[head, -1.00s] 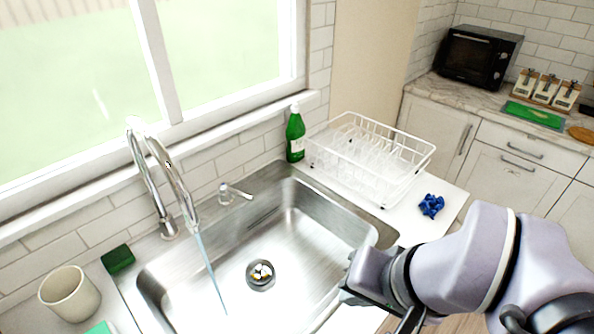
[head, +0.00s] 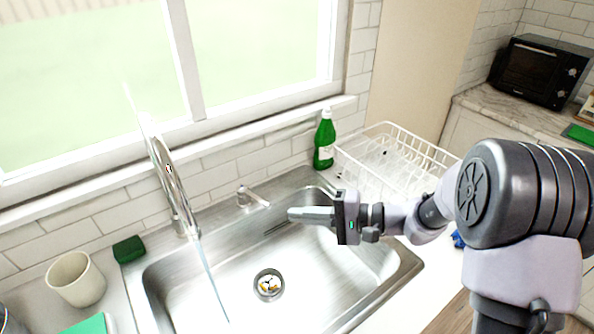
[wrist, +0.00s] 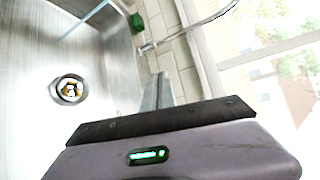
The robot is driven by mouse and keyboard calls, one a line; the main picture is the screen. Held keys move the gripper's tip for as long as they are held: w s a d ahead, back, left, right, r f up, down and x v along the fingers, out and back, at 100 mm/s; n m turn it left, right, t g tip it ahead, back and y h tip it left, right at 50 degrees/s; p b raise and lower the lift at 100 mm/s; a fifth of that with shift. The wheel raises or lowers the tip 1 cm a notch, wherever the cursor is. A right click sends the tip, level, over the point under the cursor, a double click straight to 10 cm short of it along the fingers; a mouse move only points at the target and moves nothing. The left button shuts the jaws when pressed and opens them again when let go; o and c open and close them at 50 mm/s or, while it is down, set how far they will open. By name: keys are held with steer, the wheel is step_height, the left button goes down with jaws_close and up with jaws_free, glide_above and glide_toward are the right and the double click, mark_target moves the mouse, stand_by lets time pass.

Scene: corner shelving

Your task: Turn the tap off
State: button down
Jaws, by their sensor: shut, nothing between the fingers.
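The chrome tap (head: 172,185) rises at the back left of the steel sink (head: 330,302), and a thin stream of water (head: 208,272) runs from it into the basin. Its small lever handle (head: 252,198) sits on the sink's back rim, right of the spout. My gripper (head: 291,213) is shut and empty. Its tips point left and appear just right of the lever; I cannot tell if they touch. In the wrist view the shut fingers (wrist: 158,92) point toward the tap (wrist: 200,26), and the water stream (wrist: 84,21) also shows. The lever is not clearly visible there.
A green bottle (head: 325,140) and a white dish rack (head: 431,154) stand right of the sink, behind my arm. A green sponge (head: 129,249) and a cream cup (head: 76,280) are on the left. The wall and window sill (head: 255,118) close off the back.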

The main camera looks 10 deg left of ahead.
mark_target(270, 208)
steer(key=w+f+m+t+y, duration=0.25)
steer(key=w+f+t, duration=0.25)
steer(key=w+f, duration=0.4)
steer(key=s+b+x, duration=0.1)
steer(key=b+x, duration=0.1)
steer(key=x, duration=0.7)
steer(key=shift+w+a+f, duration=0.15)
steer(key=shift+a+f, duration=0.3)
steer(key=shift+a, duration=0.1)
steer(key=s+b, duration=0.1)
steer(key=s+a+b, duration=0.1)
steer(key=shift+s+f+b, duration=0.15)
steer(key=shift+s+b, duration=0.05)
steer(key=shift+b, duration=0.1)
steer(key=shift+d, duration=0.1)
